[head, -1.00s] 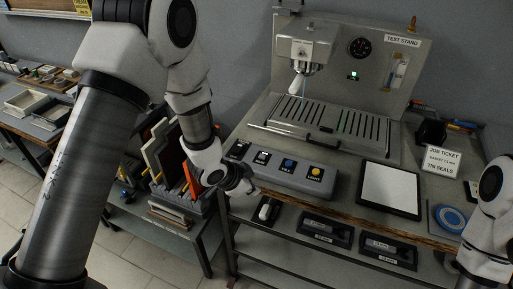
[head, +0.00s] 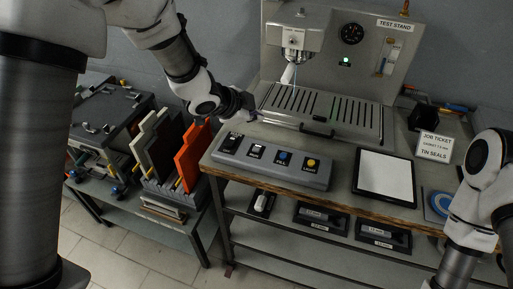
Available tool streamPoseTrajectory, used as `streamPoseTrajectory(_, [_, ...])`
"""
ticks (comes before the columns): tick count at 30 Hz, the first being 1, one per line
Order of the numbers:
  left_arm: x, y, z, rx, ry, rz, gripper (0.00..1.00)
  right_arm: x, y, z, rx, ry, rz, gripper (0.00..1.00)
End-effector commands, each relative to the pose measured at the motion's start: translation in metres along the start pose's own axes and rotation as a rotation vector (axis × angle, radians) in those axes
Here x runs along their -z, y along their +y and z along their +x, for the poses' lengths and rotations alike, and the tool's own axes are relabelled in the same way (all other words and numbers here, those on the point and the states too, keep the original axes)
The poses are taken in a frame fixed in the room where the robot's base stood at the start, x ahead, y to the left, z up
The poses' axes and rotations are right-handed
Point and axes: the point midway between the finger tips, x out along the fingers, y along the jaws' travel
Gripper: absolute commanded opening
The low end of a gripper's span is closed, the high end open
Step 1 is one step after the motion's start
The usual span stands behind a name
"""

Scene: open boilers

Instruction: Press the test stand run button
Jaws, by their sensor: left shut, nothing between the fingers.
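The test stand (head: 345,45) is a grey machine at the back of the bench, with a lit green lamp (head: 346,62) on its backplate. In front of it lies a grey control panel (head: 268,171) with several controls, including a blue button (head: 282,158) labelled FILL and a yellow button (head: 311,163) labelled LIGHT. The dark left-hand control (head: 231,140) has a label too small to read surely. My left gripper (head: 249,110) is shut and empty, past the panel's far left end and beside the slotted tray (head: 330,110). My right arm shows at the right, but its gripper is out of view.
A white tablet (head: 385,173), a job ticket sign (head: 436,147) and a blue disc (head: 440,203) are on the bench right of the panel. A rack with an orange plate (head: 192,158) stands at the left. Labelled dark trays (head: 320,217) sit on the shelf below.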

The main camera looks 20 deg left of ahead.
Motion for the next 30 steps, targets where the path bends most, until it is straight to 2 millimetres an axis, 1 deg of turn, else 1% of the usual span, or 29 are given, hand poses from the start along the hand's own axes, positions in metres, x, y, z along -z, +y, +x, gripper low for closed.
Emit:
streamPoseTrajectory(12, [-0.031,0.031,0.042,-0.001,0.0,-0.001,0.0,0.0,0.0,0.061,0.0,0.0,0.0,0.0])
streamPoseTrajectory(15, [-0.037,0.038,0.051,-0.001,-0.001,-0.001,0.0,0.0,0.001,0.072,0.0,0.0,0.0,0.0])
streamPoseTrajectory(18, [-0.042,0.042,0.058,-0.001,-0.001,-0.001,0.0,0.0,0.001,0.079,0.0,0.0,0.0,0.0])
streamPoseTrajectory(21, [-0.044,0.044,0.06,-0.001,-0.001,-0.001,0.0,0.0,0.001,0.082,0.0,0.0,0.0,0.0])
streamPoseTrajectory(30, [-0.043,0.044,0.059,-0.001,-0.001,-0.002,0.0,0.0,0.001,0.081,0.0,0.0,0.0,0.0])
